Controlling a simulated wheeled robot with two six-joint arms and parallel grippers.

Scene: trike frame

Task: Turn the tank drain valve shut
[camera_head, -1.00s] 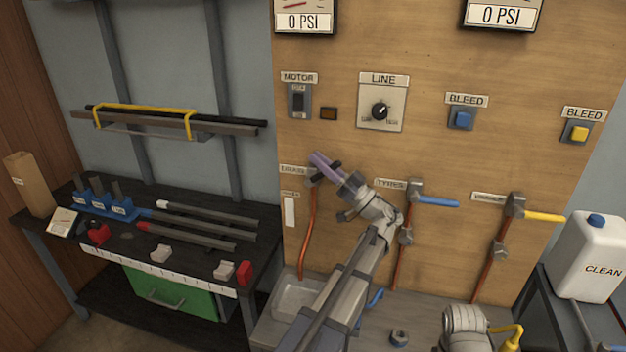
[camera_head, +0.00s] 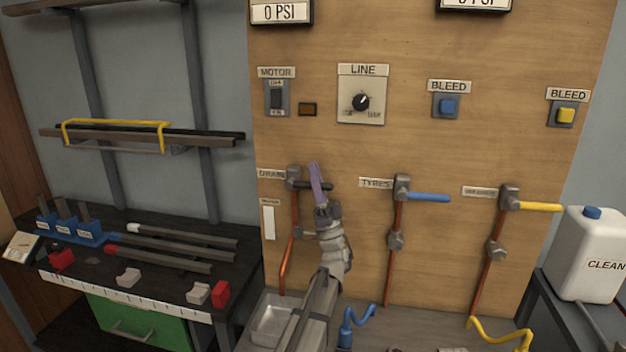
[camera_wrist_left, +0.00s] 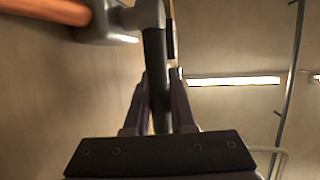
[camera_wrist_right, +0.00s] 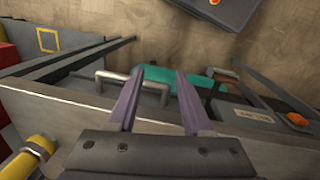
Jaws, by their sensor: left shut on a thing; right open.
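The drain valve (camera_head: 293,178) is a grey body on a copper pipe, beside the DRAIN label on the wooden board. Its black lever (camera_head: 325,186) points right, roughly level, across the pipe. My left gripper (camera_head: 315,178) reaches up from below with its purple fingers on the lever. In the left wrist view the black lever (camera_wrist_left: 156,75) runs between the fingers of the left gripper (camera_wrist_left: 160,82), which is shut on it. My right gripper (camera_wrist_right: 170,78) is open and empty in the right wrist view, over a grey edge.
The TYRES valve with its blue lever (camera_head: 428,197) and another valve with a yellow lever (camera_head: 540,207) stand to the right. A metal tray (camera_head: 268,322) lies below the drain pipe. A black workbench (camera_head: 190,285) is at left, a white jug (camera_head: 590,255) at right.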

